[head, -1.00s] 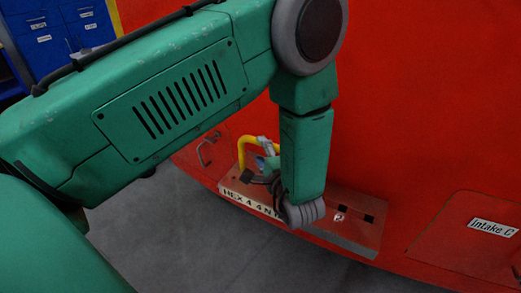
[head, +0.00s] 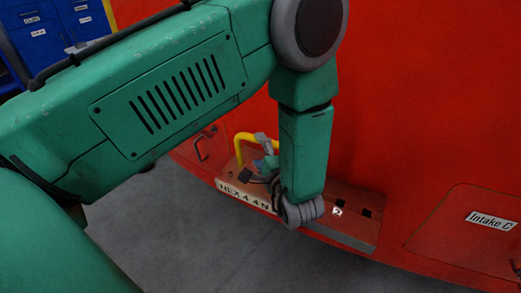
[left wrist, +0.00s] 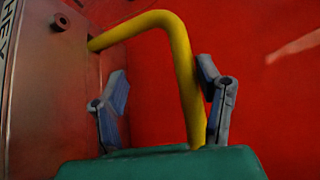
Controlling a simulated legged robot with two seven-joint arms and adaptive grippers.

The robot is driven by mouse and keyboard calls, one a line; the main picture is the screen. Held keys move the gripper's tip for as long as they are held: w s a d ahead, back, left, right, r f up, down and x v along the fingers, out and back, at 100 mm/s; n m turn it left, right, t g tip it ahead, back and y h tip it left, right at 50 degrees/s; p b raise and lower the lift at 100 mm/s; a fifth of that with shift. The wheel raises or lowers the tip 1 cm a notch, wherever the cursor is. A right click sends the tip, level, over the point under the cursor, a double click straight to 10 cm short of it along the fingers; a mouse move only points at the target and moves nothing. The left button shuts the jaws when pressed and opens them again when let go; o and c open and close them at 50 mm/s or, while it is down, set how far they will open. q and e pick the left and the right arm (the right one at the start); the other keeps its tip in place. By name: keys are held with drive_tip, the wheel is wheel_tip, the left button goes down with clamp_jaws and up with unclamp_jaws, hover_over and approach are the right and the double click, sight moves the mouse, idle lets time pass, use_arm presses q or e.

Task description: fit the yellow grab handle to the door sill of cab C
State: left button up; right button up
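The yellow grab handle (head: 240,148) is a bent tube standing at the left end of the door sill (head: 350,228). In the left wrist view, the handle (left wrist: 183,70) runs from the sill plate (left wrist: 40,90) at left, bends, and drops between my fingers. Its near end meets the plate; I cannot tell whether it is seated. The lower end is hidden behind my green gripper body. My left gripper (left wrist: 165,105) is open around the tube, the right finger close beside it and the left finger well apart. In the head view, my wrist partly hides the gripper. My right gripper is not in view.
The red cab wall (head: 430,100) fills the right side. Two dark square slots (head: 359,206) show in the sill's right part. Blue cabinets (head: 40,40) stand at the back left. Grey floor (head: 180,240) is clear.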

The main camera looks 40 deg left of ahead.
use_arm(q)
drive_tip(key=v, duration=1.1)
drive_tip(key=shift+d, duration=0.3)
drive_tip(key=shift+s+a, duration=0.1)
